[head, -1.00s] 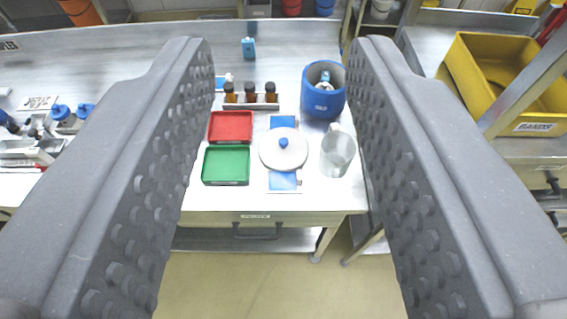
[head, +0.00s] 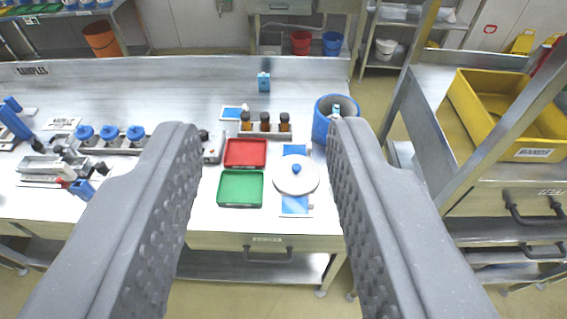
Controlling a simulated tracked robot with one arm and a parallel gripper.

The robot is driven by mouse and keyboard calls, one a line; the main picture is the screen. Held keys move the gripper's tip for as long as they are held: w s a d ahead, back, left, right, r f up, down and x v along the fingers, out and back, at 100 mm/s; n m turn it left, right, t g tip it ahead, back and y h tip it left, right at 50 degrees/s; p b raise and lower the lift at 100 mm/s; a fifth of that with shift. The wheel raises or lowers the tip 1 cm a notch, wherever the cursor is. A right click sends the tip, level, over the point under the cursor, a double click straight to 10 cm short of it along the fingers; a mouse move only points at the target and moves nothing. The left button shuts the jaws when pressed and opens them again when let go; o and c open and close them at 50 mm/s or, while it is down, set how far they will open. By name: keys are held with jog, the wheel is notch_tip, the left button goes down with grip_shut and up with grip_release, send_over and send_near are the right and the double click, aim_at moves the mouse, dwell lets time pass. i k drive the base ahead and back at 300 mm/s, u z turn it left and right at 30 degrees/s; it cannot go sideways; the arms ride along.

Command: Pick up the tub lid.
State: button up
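The tub lid (head: 296,180) is a round white disc with a small blue knob in its middle. It lies on a blue and white mat (head: 295,206) near the front edge of the bench. The blue round tub (head: 322,122) stands behind it to the right, partly hidden by my right finger. My gripper (head: 262,150) is open, with its two grey fingers spread wide and nothing between them held. The lid shows between the fingers, farther off and nearer the right one.
A red tray (head: 245,153) and a green tray (head: 240,189) sit just left of the lid. A rack of brown bottles (head: 265,124) stands behind. A yellow bin (head: 515,115) is on the right bench. A steel post (head: 480,130) rises there.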

aim_at(294, 175)
jog(key=z, duration=0.1)
jog(key=i, duration=1.05)
jog(key=z, duration=0.55)
